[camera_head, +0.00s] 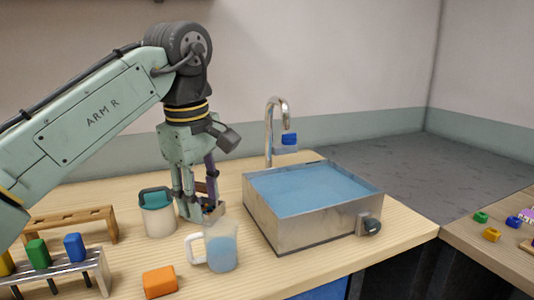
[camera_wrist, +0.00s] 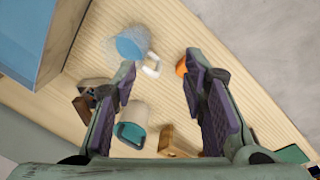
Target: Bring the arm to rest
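My gripper (camera_head: 197,205) points down over the wooden counter (camera_head: 400,236), just behind a clear mug of blue liquid (camera_head: 221,248) and beside a white canister with a teal lid (camera_head: 158,215). In the wrist view, the purple-padded fingers of my gripper (camera_wrist: 158,88) stand wide apart with nothing between their pads. A small wooden holder (camera_head: 213,212) sits by the fingertips in the head view; whether they touch it I cannot tell. In the wrist view, the mug (camera_wrist: 130,44) and the canister (camera_wrist: 133,124) lie below.
A metal basin of blue water (camera_head: 310,226) with a tap (camera_head: 277,115) stands right of my gripper. A rack with blue, green and yellow-topped pieces (camera_head: 72,268) and a wooden rack (camera_head: 72,220) are at left. An orange block (camera_head: 160,282) lies in front.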

